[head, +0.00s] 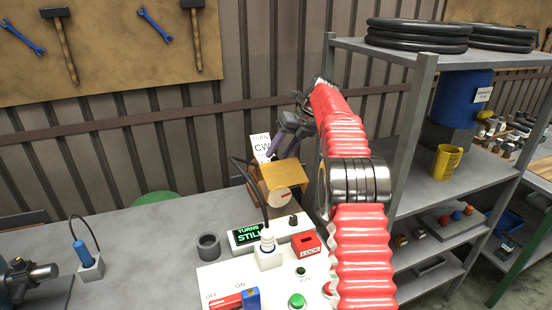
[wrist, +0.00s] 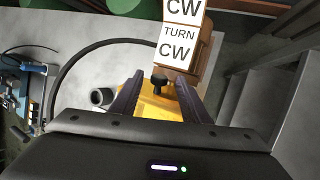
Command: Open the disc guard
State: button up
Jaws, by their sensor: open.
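A yellow cover (head: 287,177), which looks like the disc guard, sits at the back of the grey bench beside a brown block. A pale round face with a red mark shows on its front. My gripper (head: 271,154) reaches down over the cover from behind and above. In the wrist view, my gripper (wrist: 159,77) has its two dark fingers apart, with the yellow cover (wrist: 157,107) and a black knob (wrist: 159,83) between and below them. I cannot tell whether the fingers touch anything. The cover's lower part is hidden by the gripper body in the wrist view.
A white "TURN CW" card (wrist: 179,45) stands close beyond the fingers. A control panel (head: 217,282) with buttons, a "STILL" display and a black cable stands in front. A grey ring (head: 208,246) lies left; shelving (head: 411,130) stands right.

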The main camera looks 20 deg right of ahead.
aim_at(285, 167)
jog(key=v, duration=0.9)
jog(key=shift+s+r, duration=0.15)
jog(key=shift+r, duration=0.1)
jog(key=shift+d, duration=0.1)
jog(key=shift+c, duration=0.7)
